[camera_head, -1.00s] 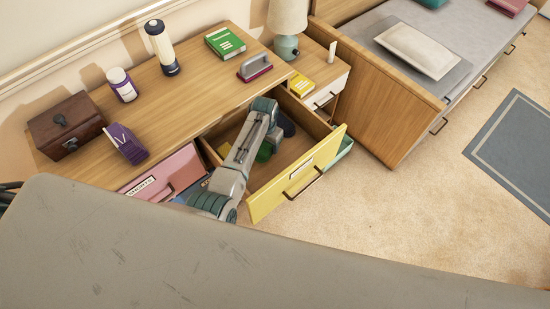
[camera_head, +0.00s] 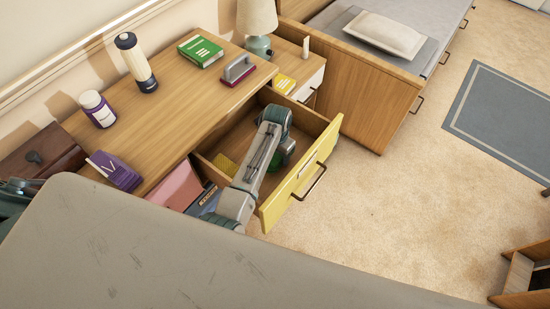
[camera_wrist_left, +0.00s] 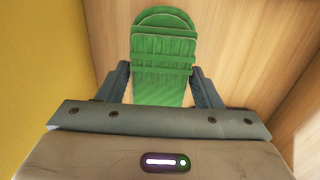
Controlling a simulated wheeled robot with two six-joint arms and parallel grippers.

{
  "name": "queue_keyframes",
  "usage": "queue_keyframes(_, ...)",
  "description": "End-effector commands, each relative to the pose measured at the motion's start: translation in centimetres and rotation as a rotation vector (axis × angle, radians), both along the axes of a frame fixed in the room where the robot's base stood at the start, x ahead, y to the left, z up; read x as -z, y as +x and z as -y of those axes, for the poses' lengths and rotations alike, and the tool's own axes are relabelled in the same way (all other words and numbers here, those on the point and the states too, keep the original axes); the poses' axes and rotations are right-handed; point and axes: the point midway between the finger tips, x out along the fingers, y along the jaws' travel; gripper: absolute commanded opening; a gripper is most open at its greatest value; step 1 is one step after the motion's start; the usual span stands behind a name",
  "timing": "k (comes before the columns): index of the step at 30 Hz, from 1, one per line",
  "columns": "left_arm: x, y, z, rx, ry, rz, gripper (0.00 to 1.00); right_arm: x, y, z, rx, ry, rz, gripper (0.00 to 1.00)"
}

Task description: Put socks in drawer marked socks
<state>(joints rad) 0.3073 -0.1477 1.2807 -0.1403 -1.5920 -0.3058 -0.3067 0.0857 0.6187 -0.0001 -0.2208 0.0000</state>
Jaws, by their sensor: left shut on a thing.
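A yellow-fronted drawer (camera_head: 301,184) is pulled open at the right end of the wooden dresser. It has a label whose text is too small to read. My left gripper (camera_wrist_left: 163,88) is down inside it, shut on a green ribbed, folded sock-like item (camera_wrist_left: 162,50). Only a bit of this green item (camera_head: 291,150) shows past my arm in the head view, where the fingertips are hidden. A yellow item (camera_head: 227,165) lies in the drawer, left of my arm. My right gripper is not in view.
A pink drawer (camera_head: 174,188) stands beside it. On the dresser top (camera_head: 190,105) are a lantern-like cylinder (camera_head: 136,62), a bottle (camera_head: 97,108), a green book (camera_head: 201,50) and a purple-based handled tool (camera_head: 238,72). A lamp (camera_head: 257,32) stands beyond.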

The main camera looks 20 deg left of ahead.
Motion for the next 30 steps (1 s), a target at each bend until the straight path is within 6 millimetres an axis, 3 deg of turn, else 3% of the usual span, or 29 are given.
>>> queue_keyframes(3,1.4,0.0,0.0,0.0,0.001,-0.002,0.34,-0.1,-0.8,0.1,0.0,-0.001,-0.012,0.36)
queue_keyframes(9,4.0,0.0,0.0,0.001,0.001,0.0,0.34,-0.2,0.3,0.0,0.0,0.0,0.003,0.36)
queue_keyframes(14,4.3,0.1,0.0,0.0,0.0,0.002,0.34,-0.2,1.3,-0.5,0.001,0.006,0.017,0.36)
queue_keyframes(21,4.6,0.0,0.0,0.0,0.001,0.001,0.34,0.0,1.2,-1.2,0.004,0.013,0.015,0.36)
queue_keyframes(22,4.5,0.0,0.0,0.0,0.001,0.001,0.63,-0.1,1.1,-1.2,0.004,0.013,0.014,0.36)
queue_keyframes(24,4.5,0.0,0.0,0.0,0.001,0.001,0.77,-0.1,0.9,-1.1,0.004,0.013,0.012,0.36)
queue_keyframes(25,4.5,0.0,0.0,0.0,0.001,0.001,0.81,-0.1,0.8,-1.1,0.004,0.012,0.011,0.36)
queue_keyframes(30,4.5,0.0,0.0,0.0,0.001,0.001,0.81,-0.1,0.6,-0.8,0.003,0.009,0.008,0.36)
